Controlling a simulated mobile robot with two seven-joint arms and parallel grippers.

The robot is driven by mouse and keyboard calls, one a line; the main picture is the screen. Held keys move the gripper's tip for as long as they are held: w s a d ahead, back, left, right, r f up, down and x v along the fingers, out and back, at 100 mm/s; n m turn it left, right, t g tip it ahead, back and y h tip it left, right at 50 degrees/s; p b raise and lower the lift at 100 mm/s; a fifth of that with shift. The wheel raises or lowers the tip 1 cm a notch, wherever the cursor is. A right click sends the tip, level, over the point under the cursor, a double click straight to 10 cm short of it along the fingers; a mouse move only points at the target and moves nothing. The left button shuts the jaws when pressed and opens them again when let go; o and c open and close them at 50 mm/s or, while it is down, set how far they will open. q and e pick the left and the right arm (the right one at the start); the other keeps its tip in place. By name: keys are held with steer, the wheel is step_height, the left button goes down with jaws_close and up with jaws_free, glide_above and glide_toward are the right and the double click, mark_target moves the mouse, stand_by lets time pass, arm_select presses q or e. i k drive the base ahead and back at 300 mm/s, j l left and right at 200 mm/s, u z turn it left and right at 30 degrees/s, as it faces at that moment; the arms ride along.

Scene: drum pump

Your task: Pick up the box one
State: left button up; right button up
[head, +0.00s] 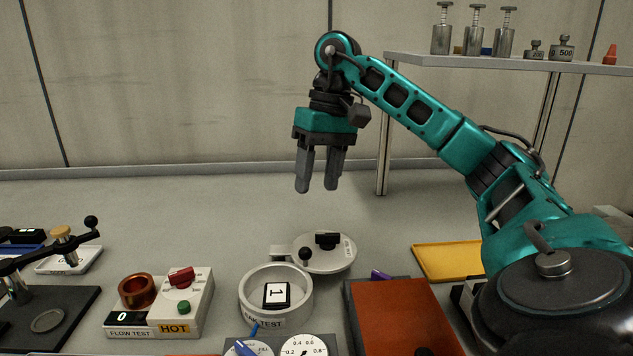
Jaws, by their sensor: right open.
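Box one is a small black box with a white face marked "1" (276,295). It lies inside a round white open pot (248,300) at the lower middle of the head view. The pot's round lid (340,257) with a black handle sits behind it, off to the right. My right gripper (317,187) points down, open and empty, well above and behind the pot. My left gripper is not in view.
A "HOT" flow test unit (198,300) with a copper ring (137,290) stands left of the pot. Dial gauges (305,346) are in front, a red-brown block (400,315) and a yellow tray (447,262) to the right. A shelf (520,62) holds weights. The table's back is clear.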

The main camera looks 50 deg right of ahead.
mark_target(276, 297)
steer(key=k+j, duration=0.2)
steer(key=j, duration=0.15)
steer(key=k+j, duration=0.25)
steer(key=j, duration=0.15)
steer(key=k+j, duration=0.2)
steer(key=j, duration=0.15)
